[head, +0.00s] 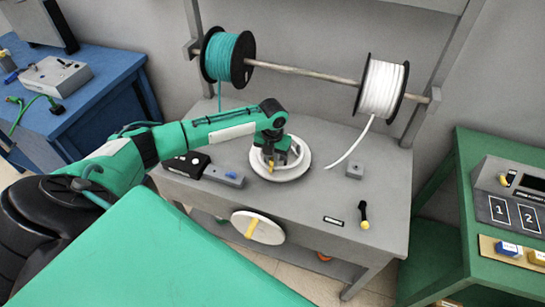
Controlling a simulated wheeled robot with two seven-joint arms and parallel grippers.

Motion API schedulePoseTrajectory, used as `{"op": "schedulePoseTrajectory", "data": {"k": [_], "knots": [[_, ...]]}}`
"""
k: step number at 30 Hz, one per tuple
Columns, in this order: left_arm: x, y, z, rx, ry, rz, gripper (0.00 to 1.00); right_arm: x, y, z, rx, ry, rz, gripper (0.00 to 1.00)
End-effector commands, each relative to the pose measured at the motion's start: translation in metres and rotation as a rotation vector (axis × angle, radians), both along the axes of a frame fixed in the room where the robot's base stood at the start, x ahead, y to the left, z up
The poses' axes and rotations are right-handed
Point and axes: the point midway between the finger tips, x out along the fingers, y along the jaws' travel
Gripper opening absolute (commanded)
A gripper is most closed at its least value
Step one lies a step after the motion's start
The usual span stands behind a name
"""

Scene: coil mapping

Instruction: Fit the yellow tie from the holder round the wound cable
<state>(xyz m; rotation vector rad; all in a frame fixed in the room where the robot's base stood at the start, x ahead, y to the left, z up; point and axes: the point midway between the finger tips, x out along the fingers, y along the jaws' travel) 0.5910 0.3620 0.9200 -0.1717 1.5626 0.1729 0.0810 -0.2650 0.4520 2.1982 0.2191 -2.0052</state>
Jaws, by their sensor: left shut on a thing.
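My left gripper (276,158) reaches in from the left and is over the white round coil (302,172) on the grey bench. It points down and is shut on a small yellow piece, which looks like the yellow tie (270,167). The tie is at the front left part of the coil; I cannot tell whether it touches or goes round the cable. The gripper hides part of the coil's middle. My right gripper is not in view.
A teal spool (228,57) and a white spool (382,88) hang on a rod above the grey bench (310,205). White cable hangs from the white spool to the bench. A white disc with a yellow handle (258,228) is on the bench front. A black-and-yellow tool (363,215) is at right.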

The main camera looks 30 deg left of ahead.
Motion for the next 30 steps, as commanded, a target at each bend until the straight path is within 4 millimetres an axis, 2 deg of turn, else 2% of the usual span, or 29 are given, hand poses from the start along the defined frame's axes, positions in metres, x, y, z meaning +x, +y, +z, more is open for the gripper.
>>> {"op": "schedulePoseTrajectory", "data": {"k": [1,2,5,14,17,20,30], "knots": [[-0.001,0.000,-0.001,0.001,0.002,0.000,0.00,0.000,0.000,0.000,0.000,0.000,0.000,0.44],[-0.001,0.000,-0.001,0.001,0.002,0.000,0.19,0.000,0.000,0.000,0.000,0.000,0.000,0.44],[-0.001,0.000,-0.001,0.001,0.002,0.000,0.39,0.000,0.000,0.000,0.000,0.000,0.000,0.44],[0.000,0.000,0.000,0.000,0.001,0.000,0.39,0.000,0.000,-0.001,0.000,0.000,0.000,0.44],[0.000,0.000,0.006,-0.001,-0.002,-0.001,0.39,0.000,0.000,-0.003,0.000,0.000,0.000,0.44],[0.001,0.000,0.020,0.000,-0.003,-0.001,0.39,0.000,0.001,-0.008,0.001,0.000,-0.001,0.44],[0.001,0.000,0.096,0.000,-0.004,-0.001,0.39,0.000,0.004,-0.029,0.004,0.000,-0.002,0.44]]}}
